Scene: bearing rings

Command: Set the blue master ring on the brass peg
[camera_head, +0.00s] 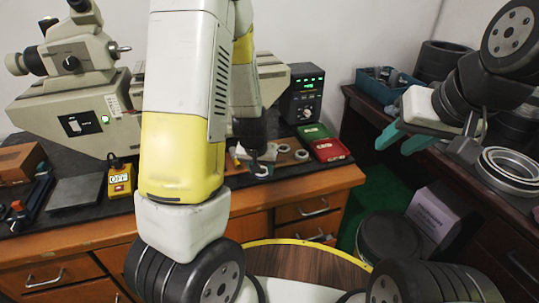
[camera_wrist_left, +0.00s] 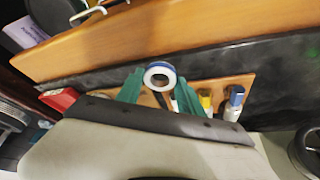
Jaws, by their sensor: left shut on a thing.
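The blue master ring (camera_wrist_left: 149,75), a pale ring with a blue outer band, is between the green fingertips of my left gripper (camera_wrist_left: 159,80) in the left wrist view. The gripper is shut on it, above a tan board (camera_wrist_left: 190,88) on the dark bench top. In the head view my left arm covers much of the bench, and the left fingertips and the held ring are not clear. I cannot make out the brass peg in either view. My right gripper (camera_head: 403,140) is open and empty, its green fingers apart, near the right-hand bench.
Pale rings (camera_head: 301,154) lie on the bench beside a red tray (camera_head: 330,149) and a green tray (camera_head: 314,131). A blue-capped bottle (camera_wrist_left: 235,103) is by the board. A large measuring machine (camera_head: 75,100) stands left. Metal rings (camera_head: 510,170) sit on the right bench.

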